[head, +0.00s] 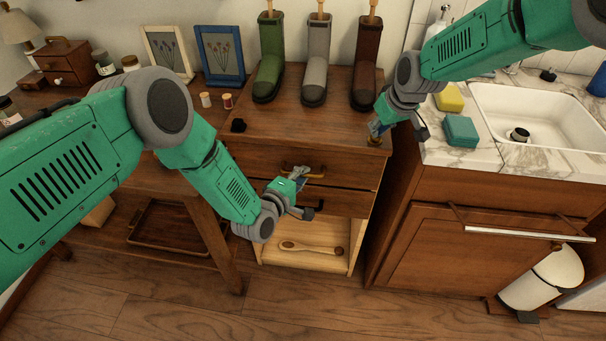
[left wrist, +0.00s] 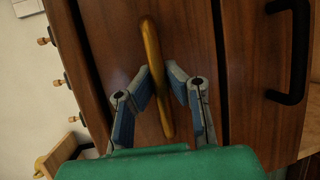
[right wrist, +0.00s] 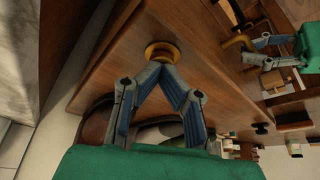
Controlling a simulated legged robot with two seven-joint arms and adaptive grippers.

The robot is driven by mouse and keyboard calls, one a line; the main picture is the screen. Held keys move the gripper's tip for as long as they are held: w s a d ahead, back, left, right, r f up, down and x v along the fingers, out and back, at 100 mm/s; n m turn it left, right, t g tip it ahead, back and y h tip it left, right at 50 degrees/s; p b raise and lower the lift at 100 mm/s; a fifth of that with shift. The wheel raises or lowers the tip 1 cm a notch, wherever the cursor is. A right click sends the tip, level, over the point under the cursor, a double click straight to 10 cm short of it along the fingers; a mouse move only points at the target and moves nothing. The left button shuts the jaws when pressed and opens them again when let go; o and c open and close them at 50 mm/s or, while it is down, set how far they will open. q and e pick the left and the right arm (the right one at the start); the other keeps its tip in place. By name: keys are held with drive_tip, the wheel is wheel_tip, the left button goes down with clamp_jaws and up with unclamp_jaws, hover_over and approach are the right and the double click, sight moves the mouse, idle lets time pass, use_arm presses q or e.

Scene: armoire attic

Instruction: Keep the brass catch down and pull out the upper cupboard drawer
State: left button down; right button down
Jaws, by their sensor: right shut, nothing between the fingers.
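The upper drawer (head: 262,162) of the wooden cupboard looks closed. Its brass handle (head: 297,167) is a bar, also in the left wrist view (left wrist: 153,60). My left gripper (head: 305,180) is at this handle; in the left wrist view its fingertips (left wrist: 159,72) stand apart, one on each side of the bar, with contact unclear. The round brass catch (right wrist: 162,50) is on the cupboard top near its front right corner. My right gripper (head: 377,130) is shut, its fingertips (right wrist: 161,66) together at the catch. How far the catch is down cannot be told.
Three boots (head: 317,65) stand at the back of the cupboard top. A lower drawer (head: 345,203) with a black handle (left wrist: 290,50) is beneath, above an open shelf with a wooden spoon (head: 308,247). A sink counter (head: 480,148) stands right; floor in front is clear.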

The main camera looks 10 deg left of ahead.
drive_tip(key=shift+s, duration=0.1)
use_arm(q)
drive_tip(key=s, duration=0.5)
drive_tip(key=shift+s+f, duration=0.15)
drive_tip(key=c, duration=1.6)
unclamp_jaws()
use_arm(e)
drive_tip(key=shift+f, duration=0.1)
use_arm(q)
drive_tip(key=v, duration=1.2)
